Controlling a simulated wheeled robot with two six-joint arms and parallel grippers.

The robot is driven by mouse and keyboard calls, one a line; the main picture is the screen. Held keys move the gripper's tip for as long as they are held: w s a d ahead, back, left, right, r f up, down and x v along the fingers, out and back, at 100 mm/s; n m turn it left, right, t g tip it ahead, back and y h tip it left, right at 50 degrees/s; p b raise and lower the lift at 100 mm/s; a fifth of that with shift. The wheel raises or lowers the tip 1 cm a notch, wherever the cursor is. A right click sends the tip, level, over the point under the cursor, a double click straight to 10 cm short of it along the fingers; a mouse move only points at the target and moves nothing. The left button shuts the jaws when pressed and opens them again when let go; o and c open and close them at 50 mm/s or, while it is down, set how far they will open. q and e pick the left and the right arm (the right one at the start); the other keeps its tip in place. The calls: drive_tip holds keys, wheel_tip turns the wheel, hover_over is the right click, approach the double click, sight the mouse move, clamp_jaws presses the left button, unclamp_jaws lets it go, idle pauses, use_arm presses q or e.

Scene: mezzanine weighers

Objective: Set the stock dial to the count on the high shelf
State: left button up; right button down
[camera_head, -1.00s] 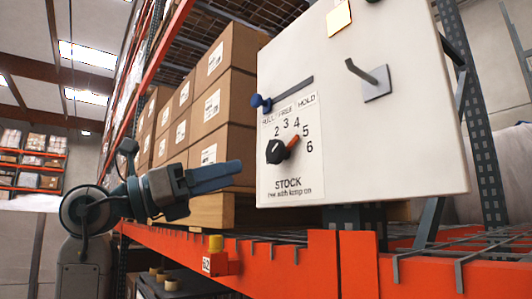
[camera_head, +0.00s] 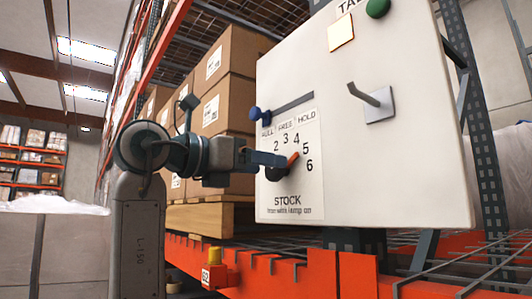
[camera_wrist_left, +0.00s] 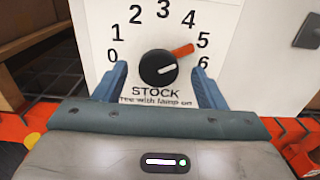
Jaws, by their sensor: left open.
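The stock dial (camera_head: 277,175) is a black round knob with an orange pointer on a white label on the pale panel (camera_head: 415,150). In the left wrist view the dial (camera_wrist_left: 158,68) sits below an arc of numbers 0 to 6, its orange pointer close to 5. My left gripper (camera_head: 284,163) is at the dial in the head view and partly hides it. In the wrist view its blue fingers (camera_wrist_left: 157,88) are open, one on each side of the knob, with gaps between. My right gripper is not in view.
Cartons (camera_head: 222,104) stand behind.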

use_arm(q)
drive_tip(key=shift+x, duration=0.8)
drive_tip(key=shift+w, duration=0.1)
drive_tip(key=shift+c, duration=0.3)
drive_tip(key=c, duration=0.9)
drive_tip(key=shift+a+n+b, duration=0.1)
drive_tip(key=shift+n+b, duration=1.85)
drive_tip(key=shift+n, duration=0.95)
